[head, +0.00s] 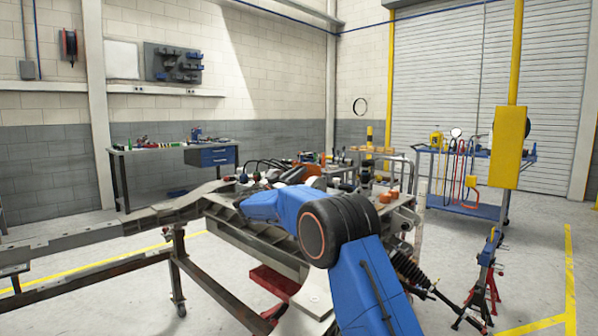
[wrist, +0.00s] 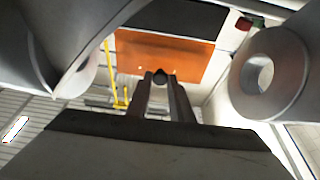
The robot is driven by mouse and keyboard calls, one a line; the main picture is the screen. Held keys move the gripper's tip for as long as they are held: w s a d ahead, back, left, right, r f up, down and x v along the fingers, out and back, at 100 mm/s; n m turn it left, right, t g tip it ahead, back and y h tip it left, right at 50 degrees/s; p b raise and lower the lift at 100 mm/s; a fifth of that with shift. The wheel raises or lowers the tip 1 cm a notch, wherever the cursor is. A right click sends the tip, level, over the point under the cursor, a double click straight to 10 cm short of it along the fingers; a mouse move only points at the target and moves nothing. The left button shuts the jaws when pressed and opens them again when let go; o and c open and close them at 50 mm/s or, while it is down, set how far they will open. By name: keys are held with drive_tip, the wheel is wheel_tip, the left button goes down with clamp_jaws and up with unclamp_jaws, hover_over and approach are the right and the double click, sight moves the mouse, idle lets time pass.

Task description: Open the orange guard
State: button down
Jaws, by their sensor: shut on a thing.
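The orange guard (wrist: 178,57) is a flat orange panel in the upper middle of the wrist view. It is tilted, with a dark area beyond its far edge. My gripper (wrist: 160,78) points at it. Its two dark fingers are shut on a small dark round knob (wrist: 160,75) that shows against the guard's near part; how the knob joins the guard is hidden. In the head view, an orange part (head: 303,169) shows just behind my blue arm, on the chassis; my fingers cannot be made out there.
Large grey metal parts flank my gripper in the wrist view, one with a round hole (wrist: 262,73) at the right. The grey chassis frame (head: 165,215) stands on a wheeled stand.

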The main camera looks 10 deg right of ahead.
drive_tip(key=shift+a+f, duration=0.1)
drive_tip(key=shift+f, duration=0.05)
drive_tip(key=c, duration=1.6)
unclamp_jaws()
drive_tip(key=shift+s, duration=0.1)
drive_tip(key=v, duration=1.1)
drive_tip(key=f+v, duration=0.1)
drive_tip(key=v, duration=0.5)
